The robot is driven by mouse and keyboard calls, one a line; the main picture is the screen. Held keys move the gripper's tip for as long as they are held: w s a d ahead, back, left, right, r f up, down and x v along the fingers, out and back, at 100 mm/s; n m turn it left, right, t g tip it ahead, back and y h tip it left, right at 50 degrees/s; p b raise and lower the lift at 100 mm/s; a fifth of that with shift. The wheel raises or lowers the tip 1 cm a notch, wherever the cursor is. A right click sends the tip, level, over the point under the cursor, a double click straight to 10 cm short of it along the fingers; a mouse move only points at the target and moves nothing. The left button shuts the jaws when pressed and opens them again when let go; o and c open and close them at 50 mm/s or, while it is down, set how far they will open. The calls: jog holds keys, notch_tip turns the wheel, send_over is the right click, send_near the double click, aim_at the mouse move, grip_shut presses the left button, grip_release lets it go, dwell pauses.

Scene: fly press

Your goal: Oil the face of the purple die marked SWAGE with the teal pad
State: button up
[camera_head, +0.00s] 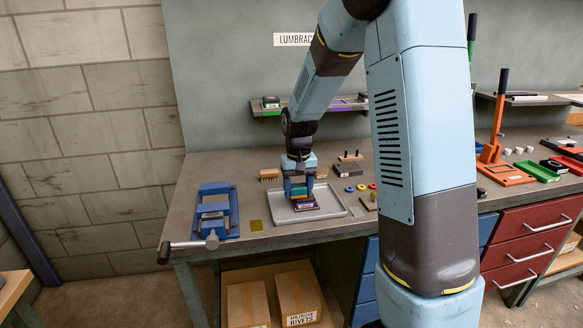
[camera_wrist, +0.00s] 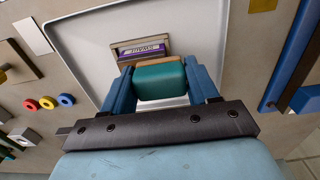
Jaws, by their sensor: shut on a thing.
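My gripper (camera_head: 299,186) is over the grey tray (camera_head: 265,214) on the bench, pointing down. In the wrist view my gripper (camera_wrist: 159,82) has its two blue fingers shut on the sides of the teal pad (camera_wrist: 160,82), which has a tan part along its far edge. The purple die (camera_wrist: 141,50) lies in the tray just beyond the pad, its label upside down in this view and small, seemingly SWAGE. In the head view the purple die (camera_head: 306,205) shows just below the gripper. I cannot tell whether the pad touches it.
A blue vise (camera_head: 214,212) stands left of the tray, with a small yellow plate (camera_head: 256,225) between. Behind the tray are a brush (camera_head: 269,175) and a block with pegs (camera_head: 349,169). Coloured rings (camera_wrist: 47,102) lie beside the tray. An orange press (camera_head: 500,172) stands far right.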

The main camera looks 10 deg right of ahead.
aim_at(294, 186)
jog(key=shift+a+f, duration=0.15)
jog(key=shift+a, duration=0.65)
jog(key=shift+w+r, duration=0.15)
jog(key=shift+r, duration=0.55)
jog(key=shift+d+r, duration=0.15)
jog(key=shift+r, duration=3)
